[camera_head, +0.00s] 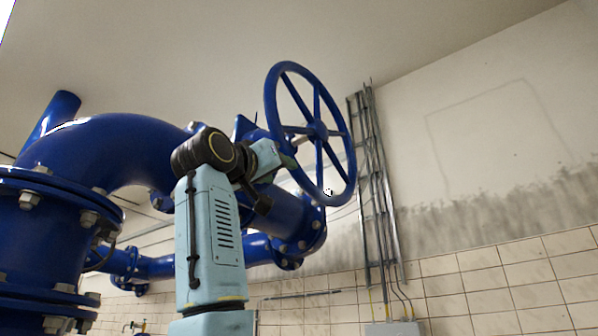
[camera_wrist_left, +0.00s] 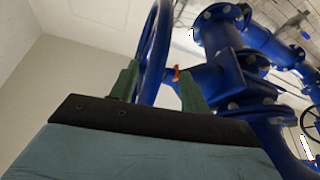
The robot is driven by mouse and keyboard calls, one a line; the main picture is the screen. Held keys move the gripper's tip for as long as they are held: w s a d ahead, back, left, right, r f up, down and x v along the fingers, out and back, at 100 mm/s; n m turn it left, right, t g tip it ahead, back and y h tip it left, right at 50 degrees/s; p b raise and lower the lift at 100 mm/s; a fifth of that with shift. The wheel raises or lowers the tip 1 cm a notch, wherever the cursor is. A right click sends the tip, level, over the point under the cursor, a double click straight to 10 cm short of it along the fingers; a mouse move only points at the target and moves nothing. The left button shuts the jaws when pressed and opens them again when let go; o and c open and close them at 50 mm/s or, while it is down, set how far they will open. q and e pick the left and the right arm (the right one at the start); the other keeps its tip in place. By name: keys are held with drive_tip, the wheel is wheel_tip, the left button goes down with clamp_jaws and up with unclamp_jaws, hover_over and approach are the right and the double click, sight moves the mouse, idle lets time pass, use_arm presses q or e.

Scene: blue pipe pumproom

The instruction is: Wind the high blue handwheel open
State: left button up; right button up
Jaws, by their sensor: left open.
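The high blue handwheel (camera_head: 317,131) stands tilted on the pipework, with a round rim, several spokes and a central hub. My left gripper (camera_head: 288,158) is at the lower left part of its rim, and my forearm comes up from below. In the left wrist view, the two green fingers of the left gripper (camera_wrist_left: 160,74) are apart. The blue rim of the handwheel (camera_wrist_left: 154,45) runs between them, closer to the left finger. I cannot tell whether either finger touches the rim. My right gripper is not in view.
A large blue bent pipe (camera_head: 115,145) with bolted flanges fills the left side. A flanged blue valve body (camera_head: 285,215) lies behind my arm. A metal cable ladder (camera_head: 375,190) runs up the wall behind the wheel. The space right of the wheel is free.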

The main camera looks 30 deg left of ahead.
sight(295, 174)
use_arm(q)
drive_tip(key=p+x, duration=0.5)
drive_tip(key=x, duration=0.4)
drive_tip(key=shift+w+r, duration=0.15)
drive_tip(key=shift+w+p, duration=0.3)
drive_tip(key=shift+w, duration=0.2)
drive_tip(key=shift+c, duration=0.4)
clamp_jaws()
